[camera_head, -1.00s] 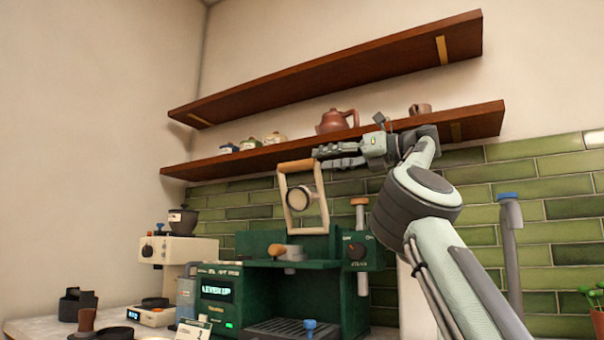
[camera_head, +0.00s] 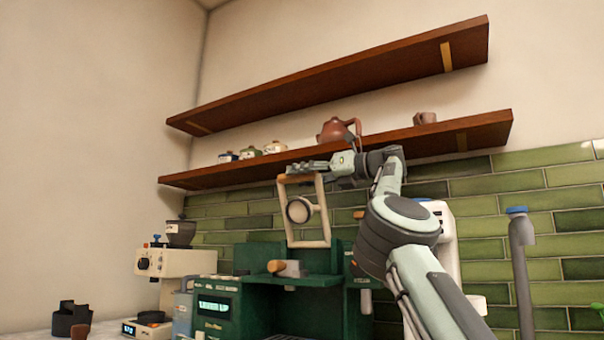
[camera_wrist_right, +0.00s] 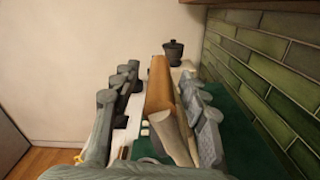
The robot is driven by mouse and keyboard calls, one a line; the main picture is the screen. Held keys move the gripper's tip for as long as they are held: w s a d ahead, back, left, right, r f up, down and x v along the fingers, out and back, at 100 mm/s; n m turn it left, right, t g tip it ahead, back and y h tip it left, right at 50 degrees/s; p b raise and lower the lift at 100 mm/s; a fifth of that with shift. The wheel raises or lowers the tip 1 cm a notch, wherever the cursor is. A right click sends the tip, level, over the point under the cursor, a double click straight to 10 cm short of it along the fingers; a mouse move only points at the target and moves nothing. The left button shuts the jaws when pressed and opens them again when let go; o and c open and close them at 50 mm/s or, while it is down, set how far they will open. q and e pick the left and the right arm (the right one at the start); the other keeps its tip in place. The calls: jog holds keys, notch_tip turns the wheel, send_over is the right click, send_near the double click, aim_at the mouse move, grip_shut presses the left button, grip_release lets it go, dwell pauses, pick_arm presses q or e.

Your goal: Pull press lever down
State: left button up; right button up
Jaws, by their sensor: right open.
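The press lever (camera_head: 303,243) is a pale frame-shaped handle standing raised above the green espresso machine (camera_head: 262,302). Its wooden top bar (camera_head: 296,178) is at the height of my right gripper (camera_head: 306,167), which reaches in from the right. In the right wrist view, the wooden bar (camera_wrist_right: 159,84) lies between the spread fingers of my right gripper (camera_wrist_right: 165,105). The fingers are open, and I cannot tell whether either touches the bar. The machine's display reads what looks like "LEVER UP". My left gripper is not in view.
A shelf (camera_head: 230,175) runs just above and behind my right gripper, bearing a brown teapot (camera_head: 338,130), small pots and a cup (camera_head: 425,118). A beige grinder (camera_head: 172,262) stands left of the machine. A blue-capped grey post (camera_head: 521,245) stands at right.

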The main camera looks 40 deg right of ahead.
grip_shut()
dwell(0.3)
jog(key=shift+f+b, duration=0.15)
jog(key=shift+b, duration=0.15)
